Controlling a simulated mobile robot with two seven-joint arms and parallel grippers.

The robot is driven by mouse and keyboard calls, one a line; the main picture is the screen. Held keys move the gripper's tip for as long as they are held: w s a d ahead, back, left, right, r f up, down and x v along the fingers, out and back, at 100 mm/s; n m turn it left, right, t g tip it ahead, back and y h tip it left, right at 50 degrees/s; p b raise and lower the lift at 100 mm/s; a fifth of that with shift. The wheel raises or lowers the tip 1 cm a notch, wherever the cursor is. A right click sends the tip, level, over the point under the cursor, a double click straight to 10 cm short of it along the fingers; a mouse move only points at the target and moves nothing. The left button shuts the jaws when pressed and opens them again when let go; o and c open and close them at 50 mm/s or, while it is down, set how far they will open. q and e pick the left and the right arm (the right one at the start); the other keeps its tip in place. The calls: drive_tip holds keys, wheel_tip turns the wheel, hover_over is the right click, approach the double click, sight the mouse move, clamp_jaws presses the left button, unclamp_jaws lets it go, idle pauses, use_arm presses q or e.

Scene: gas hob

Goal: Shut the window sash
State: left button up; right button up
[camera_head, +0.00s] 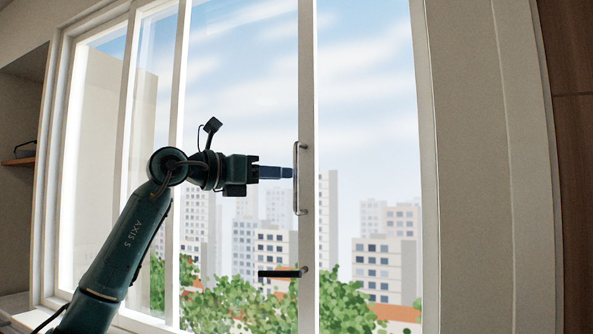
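The window sash (307,100) has a pale upright frame edge that stands near the middle of the opening. A vertical metal bar handle (297,180) is fixed on this edge. Lower down on the same edge is a dark horizontal lever (282,273). My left gripper (290,173) comes in from the left, level with the bar handle, with its fingertips at or just left of it. The fingers look close together from this side, and I cannot tell whether they hold the handle. My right gripper is not in view.
To the right of the sash edge is a wide gap up to the right window jamb (430,150). Another upright frame member (180,80) stands to the left. A wooden shelf (18,161) is at the far left. Buildings and trees show outside.

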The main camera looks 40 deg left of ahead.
sight(296, 205)
use_arm(q)
drive_tip(key=x, duration=0.5)
drive_tip(key=shift+p, duration=0.4)
clamp_jaws()
